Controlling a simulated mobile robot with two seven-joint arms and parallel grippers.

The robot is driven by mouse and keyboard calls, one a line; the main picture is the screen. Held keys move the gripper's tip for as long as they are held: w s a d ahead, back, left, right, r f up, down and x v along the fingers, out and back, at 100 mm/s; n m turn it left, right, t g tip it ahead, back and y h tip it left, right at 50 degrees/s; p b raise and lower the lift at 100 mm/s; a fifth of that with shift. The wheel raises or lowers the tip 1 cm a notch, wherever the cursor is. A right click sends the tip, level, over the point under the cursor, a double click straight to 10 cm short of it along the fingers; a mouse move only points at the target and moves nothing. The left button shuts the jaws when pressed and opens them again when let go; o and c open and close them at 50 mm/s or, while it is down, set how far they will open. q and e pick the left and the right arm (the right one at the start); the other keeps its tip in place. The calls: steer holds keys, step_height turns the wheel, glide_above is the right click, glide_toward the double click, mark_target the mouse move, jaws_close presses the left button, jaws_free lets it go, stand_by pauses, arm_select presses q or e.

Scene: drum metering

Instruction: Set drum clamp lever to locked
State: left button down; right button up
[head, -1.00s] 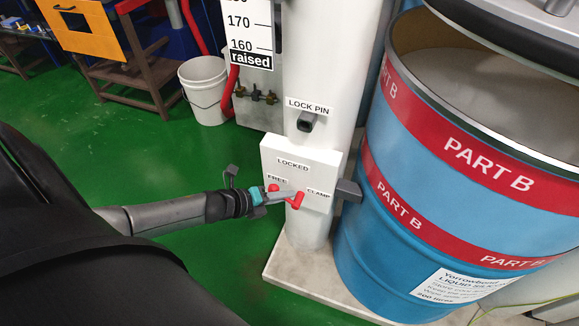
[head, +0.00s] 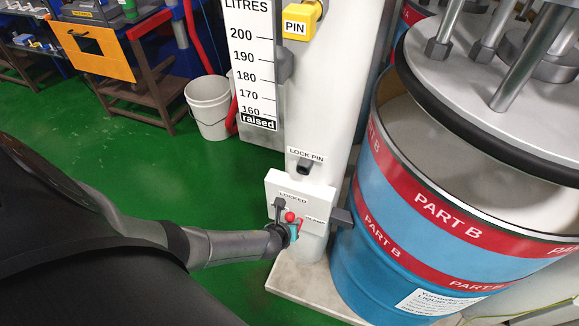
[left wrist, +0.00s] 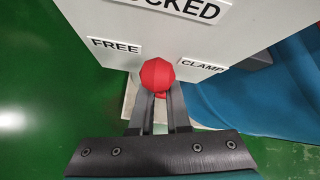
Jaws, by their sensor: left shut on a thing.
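The drum clamp lever has a red ball knob (head: 289,216) on a white box low on the white column. In the left wrist view the knob (left wrist: 157,74) sits between the FREE label (left wrist: 115,48) and the CLAMP label (left wrist: 203,66), below the LOCKED label (left wrist: 180,10). My left gripper (left wrist: 160,98) is shut on the lever just under the knob; in the head view it reaches the box's front from lower left. Its fingers hide most of the lever, and a small red part shows behind them. My right gripper is not in view.
A blue drum (head: 395,255) with red PART B bands stands right of the column, under a round metal plate (head: 500,85). A dark clamp block (head: 342,217) lies between box and drum. A yellow PIN handle (head: 300,20) is higher up.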

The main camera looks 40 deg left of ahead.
arm_select(q)
steer(key=shift+w+d+r+y, duration=0.15)
steer(key=shift+w+r+y, duration=0.1)
steer(key=shift+y, duration=0.35)
steer(key=shift+d+m+y+p, duration=0.25)
steer(key=shift+m+y+p, duration=0.1)
steer(key=shift+m+y, duration=0.15)
steer(key=shift+w, duration=0.1)
steer(key=c, duration=0.9)
jaws_free()
steer(key=shift+c, duration=0.2)
steer(key=shift+o, duration=0.2)
steer(key=shift+f, duration=0.1)
steer(key=shift+d+g, duration=0.1)
steer(key=shift+g, duration=0.2)
steer(key=shift+s, duration=0.2)
steer(key=p+v, duration=0.9)
steer(key=v, duration=0.6)
